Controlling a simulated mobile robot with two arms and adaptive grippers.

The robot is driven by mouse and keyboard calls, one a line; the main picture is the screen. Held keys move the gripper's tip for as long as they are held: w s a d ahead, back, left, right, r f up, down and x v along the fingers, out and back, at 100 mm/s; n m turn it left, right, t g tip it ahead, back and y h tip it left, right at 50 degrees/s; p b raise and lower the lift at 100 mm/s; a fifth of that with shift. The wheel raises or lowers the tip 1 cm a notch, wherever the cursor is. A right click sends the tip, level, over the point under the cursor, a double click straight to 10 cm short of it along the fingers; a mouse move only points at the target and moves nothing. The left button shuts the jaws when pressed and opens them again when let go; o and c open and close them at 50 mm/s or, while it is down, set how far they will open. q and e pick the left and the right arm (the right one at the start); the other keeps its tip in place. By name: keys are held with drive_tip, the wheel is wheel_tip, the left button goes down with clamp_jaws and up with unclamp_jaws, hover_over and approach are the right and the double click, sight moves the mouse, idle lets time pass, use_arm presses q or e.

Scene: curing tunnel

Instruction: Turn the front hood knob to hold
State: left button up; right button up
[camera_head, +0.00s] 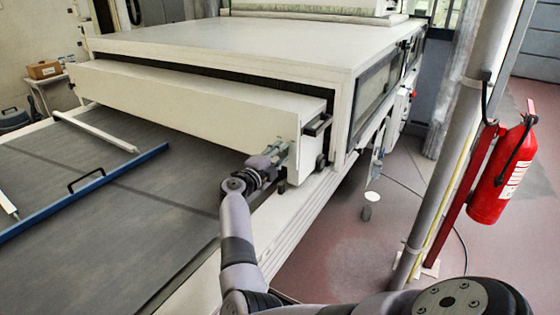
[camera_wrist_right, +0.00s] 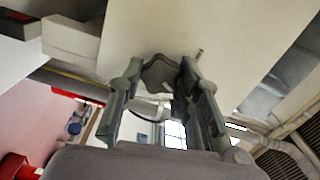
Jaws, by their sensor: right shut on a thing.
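The front hood (camera_head: 200,105) is the long cream box across the front of the curing tunnel. My right gripper (camera_head: 281,153) is at the right end of its front face. In the right wrist view, the fingers of my right gripper (camera_wrist_right: 167,100) are on both sides of a grey lobed knob (camera_wrist_right: 160,74) on the cream panel, and they are shut on it. In the head view the fingers mostly hide the knob. I cannot read its setting or any marks around it. My left gripper is not in view.
The grey conveyor bed (camera_head: 130,195) lies in front of the hood, with a blue bar (camera_head: 85,190) and white rods on it. A dark handle (camera_head: 318,125) is on the hood's right end. A pole and a red fire extinguisher (camera_head: 502,175) stand at right. The floor between is mostly clear.

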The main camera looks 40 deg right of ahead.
drive_tip(key=shift+f+m+b, duration=0.25)
drive_tip(key=shift+m+b, duration=1)
drive_tip(key=shift+m, duration=0.55)
drive_tip(key=o, duration=1.1)
drive_tip(key=shift+r, duration=0.15)
drive_tip(key=shift+o, duration=0.3)
